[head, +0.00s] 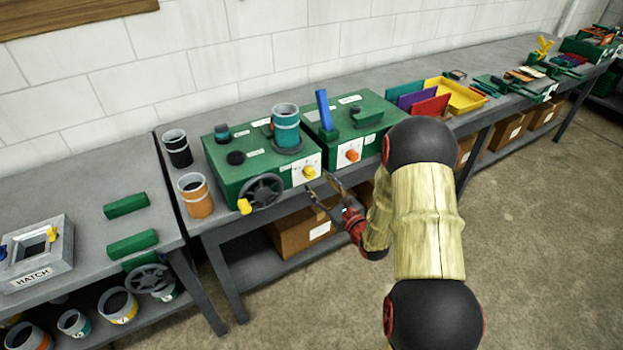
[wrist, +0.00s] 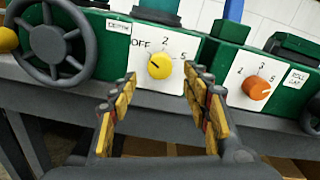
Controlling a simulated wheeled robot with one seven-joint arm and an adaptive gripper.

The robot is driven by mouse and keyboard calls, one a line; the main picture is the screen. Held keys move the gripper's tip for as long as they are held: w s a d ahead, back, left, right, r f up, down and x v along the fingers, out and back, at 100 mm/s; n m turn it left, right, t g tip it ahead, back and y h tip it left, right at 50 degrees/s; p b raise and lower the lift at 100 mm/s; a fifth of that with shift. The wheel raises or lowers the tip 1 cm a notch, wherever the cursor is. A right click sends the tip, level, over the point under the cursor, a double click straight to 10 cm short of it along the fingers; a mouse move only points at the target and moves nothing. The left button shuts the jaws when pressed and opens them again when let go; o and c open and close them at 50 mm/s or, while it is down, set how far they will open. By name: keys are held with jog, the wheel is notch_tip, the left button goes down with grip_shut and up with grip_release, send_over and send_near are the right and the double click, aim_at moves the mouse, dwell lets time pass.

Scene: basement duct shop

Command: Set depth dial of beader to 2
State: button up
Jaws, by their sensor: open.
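The beader is a green machine (head: 235,180) on the grey bench, with a white dial plate on its front. Its yellow dial (head: 309,172) also shows in the wrist view (wrist: 160,66), where the plate reads OFF, 2 and 5 and a label beside it (wrist: 118,27) seems to read DEPTH. A small dark mark shows on the dial, but I cannot tell for certain which marking it points to. My gripper (head: 318,182) is open and empty in front of the plate. In the wrist view its fingers (wrist: 160,83) stand either side of the dial, apparently short of it.
An orange dial (wrist: 257,88) sits on a second plate to the right, close to my right finger. A dark handwheel (wrist: 58,43) with a yellow knob juts out at the left. Teal, orange (head: 194,196) and black cylinders stand on and beside the beader. The floor in front is clear.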

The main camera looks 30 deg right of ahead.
aim_at(311, 176)
jog(key=w, duration=0.5)
jog(key=shift+a+b, duration=0.1)
jog(key=shift+b, duration=0.3)
jog(key=c, duration=0.3)
jog(key=c, duration=0.8)
jog(key=shift+c, duration=0.3)
jog(key=shift+m, duration=0.4)
jog(key=m+p, duration=0.3)
jog(key=m, duration=0.2)
jog(key=shift+s+m, duration=0.1)
jog(key=shift+m, duration=0.2)
jog(key=m+p, duration=0.2)
jog(key=m, duration=0.3)
jog(key=shift+m+p, duration=0.3)
jog(key=shift+m, duration=0.1)
